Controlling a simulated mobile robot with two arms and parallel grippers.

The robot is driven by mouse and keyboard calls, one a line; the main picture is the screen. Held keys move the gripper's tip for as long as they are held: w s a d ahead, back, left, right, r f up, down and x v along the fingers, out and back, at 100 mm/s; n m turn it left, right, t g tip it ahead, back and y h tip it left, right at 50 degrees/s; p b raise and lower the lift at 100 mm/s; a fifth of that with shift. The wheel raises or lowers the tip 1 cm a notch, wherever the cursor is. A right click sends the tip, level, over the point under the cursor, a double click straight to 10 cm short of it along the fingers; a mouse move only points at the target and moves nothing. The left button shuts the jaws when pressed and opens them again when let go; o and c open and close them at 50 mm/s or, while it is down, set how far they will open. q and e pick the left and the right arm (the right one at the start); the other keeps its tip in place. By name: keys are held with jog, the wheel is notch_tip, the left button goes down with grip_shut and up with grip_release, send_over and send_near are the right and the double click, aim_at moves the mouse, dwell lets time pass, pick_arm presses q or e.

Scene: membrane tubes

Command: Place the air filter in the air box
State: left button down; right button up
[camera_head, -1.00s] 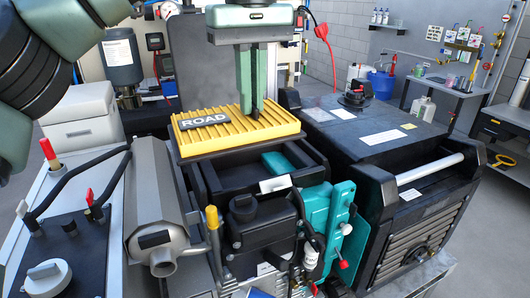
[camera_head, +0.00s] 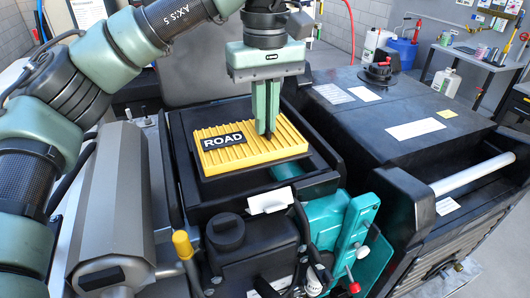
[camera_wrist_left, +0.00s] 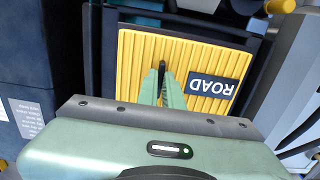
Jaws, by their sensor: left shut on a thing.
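The air filter (camera_head: 218,158) is a yellow pleated panel with a dark rim and a black ROAD label. In the head view it is over the black open air box (camera_head: 183,168), roughly level, inside the outline of the box walls. I cannot tell whether it touches the box floor. My left gripper (camera_head: 267,132) points down and is shut on a dark upright piece at the middle of the filter. In the left wrist view the filter (camera_wrist_left: 210,54) lies beneath the fingers (camera_wrist_left: 162,88), with box walls around it. My right gripper is not in view.
A black cap (camera_head: 226,230), a yellow-topped lever (camera_head: 182,243) and a teal part (camera_head: 345,225) are in front. A large black case (camera_head: 400,110) with a silver bar is at the right.

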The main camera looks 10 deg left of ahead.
aim_at(265, 151)
pick_arm(q)
notch_tip(265, 151, down, 2)
jog(key=shift+f, duration=0.15)
jog(key=shift+s+f, duration=0.1)
jog(key=shift+f, duration=0.1)
jog(key=shift+s+f+p, duration=0.15)
jog(key=shift+f+p, duration=0.1)
jog(key=shift+p, duration=0.05)
notch_tip(265, 151, down, 4)
jog(key=shift+r+p, duration=0.2)
jog(key=shift+p, duration=0.3)
jog(key=shift+f, duration=0.15)
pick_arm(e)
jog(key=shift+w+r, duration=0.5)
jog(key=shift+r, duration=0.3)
pick_arm(q)
jog(key=c, duration=2)
grip_release()
jog(key=o, duration=0.4)
jog(key=shift+o, duration=0.2)
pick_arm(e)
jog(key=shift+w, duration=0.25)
